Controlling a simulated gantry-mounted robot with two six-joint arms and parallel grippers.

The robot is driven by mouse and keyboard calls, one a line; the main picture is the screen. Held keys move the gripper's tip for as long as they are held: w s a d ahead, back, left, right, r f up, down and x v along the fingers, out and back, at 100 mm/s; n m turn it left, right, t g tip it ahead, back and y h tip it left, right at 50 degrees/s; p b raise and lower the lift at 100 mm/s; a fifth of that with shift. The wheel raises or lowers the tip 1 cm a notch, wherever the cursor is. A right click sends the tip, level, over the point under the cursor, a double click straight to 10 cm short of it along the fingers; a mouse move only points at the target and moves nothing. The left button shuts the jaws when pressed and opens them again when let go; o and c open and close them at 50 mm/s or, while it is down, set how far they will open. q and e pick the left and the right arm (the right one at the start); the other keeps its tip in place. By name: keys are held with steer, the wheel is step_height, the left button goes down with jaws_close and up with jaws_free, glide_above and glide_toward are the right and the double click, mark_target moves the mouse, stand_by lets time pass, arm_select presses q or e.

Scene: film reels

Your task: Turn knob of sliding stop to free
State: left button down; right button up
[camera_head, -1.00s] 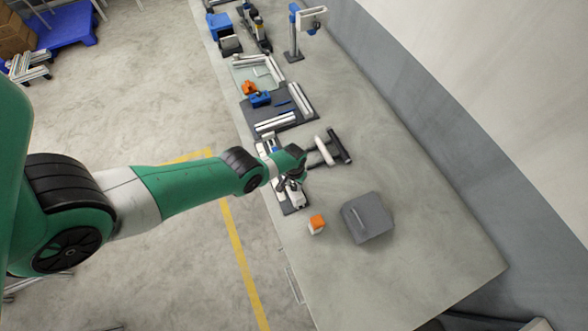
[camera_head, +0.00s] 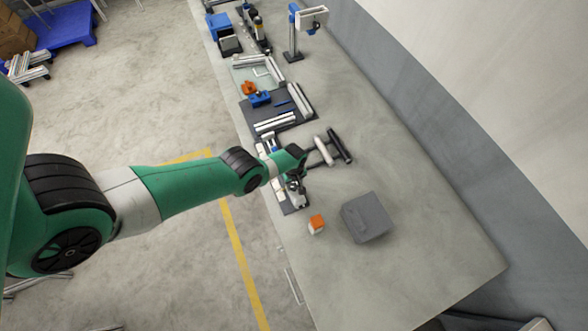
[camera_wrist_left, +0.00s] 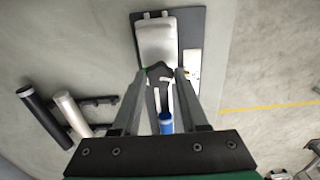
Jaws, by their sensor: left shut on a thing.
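The film splicer (camera_head: 290,207) lies near the left edge of the table, partly hidden by my left arm. In the left wrist view its dark base (camera_wrist_left: 191,28) carries a rounded silver block (camera_wrist_left: 156,42). A small dark knob (camera_wrist_left: 160,70) of the sliding stop sits just below that block. My left gripper (camera_wrist_left: 161,74) is over the splicer, with its fingers on either side of the knob and shut on it. The gripper also shows in the head view (camera_head: 294,186), where the knob is hidden. The knob's exact setting cannot be told. My right gripper is not in view.
Black and white rollers (camera_head: 341,146) stand beside the splicer. A small orange and white box (camera_head: 316,224) and a grey box (camera_head: 367,217) lie nearer. A dark mat (camera_head: 290,118) with bars lies beyond. The table's right side is clear.

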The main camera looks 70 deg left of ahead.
arm_select(q)
steer(key=shift+n, duration=1.2)
steer(key=shift+c, duration=2.2)
jaws_free()
steer(key=shift+r, duration=0.1)
